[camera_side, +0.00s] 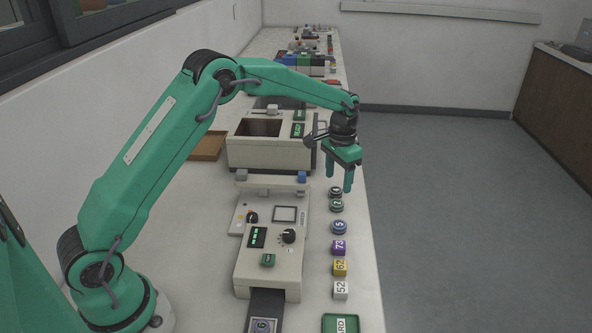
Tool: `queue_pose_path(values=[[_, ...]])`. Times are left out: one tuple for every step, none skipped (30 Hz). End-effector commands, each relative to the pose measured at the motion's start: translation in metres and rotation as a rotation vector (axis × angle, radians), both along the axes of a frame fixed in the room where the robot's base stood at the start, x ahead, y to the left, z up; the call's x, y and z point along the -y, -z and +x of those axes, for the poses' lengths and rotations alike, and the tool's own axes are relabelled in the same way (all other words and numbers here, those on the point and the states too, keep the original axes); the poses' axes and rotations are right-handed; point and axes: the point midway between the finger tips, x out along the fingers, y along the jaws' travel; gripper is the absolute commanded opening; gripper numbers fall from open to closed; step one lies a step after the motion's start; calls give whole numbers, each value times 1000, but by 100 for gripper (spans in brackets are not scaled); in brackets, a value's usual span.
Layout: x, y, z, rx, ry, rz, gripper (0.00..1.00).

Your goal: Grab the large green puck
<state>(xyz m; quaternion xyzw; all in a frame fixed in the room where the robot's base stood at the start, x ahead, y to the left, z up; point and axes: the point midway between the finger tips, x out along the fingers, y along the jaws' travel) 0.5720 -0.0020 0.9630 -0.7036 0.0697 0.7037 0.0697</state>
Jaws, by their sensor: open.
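Two small round pucks stand near the right edge of the bench, below my gripper in the picture. The nearer one (336,205) looks dark green with a pale top. The farther one (335,192) is darker, and its colour is hard to make out. They look about the same size, so I cannot tell which is the large green puck. My gripper (338,187) points down with its fingers apart, just above and behind the farther puck. Nothing shows between the fingers.
A blue puck (338,228) and purple (339,248), yellow (340,267) and white (340,290) blocks continue the row toward the camera. A green tray (340,325) lies in front. The pale press machine (268,262) stands left of the row. The bench edge is close on the right.

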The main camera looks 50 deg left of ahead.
Motion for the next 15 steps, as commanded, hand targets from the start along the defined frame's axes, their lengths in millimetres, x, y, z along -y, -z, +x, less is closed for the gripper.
queue_pose_path(values=[[0,0,0,0,0,0,61],[0,1,0,0,0,0,61],[0,3,0,-1,0,0,61],[0,5,0,-1,0,0,61],[0,7,0,-2,0,0,61],[0,10,-1,-2,0,0,61],[0,13,0,-2,0,0,61],[0,15,0,-2,0,0,61],[0,19,-1,-2,0,0,61],[0,21,-1,-2,-1,0,61],[0,23,-1,-2,-1,0,61],[0,24,-1,-2,-1,0,61],[0,25,-1,-1,-1,0,61],[0,26,0,-1,-1,0,61],[0,26,0,0,-1,0,61]])
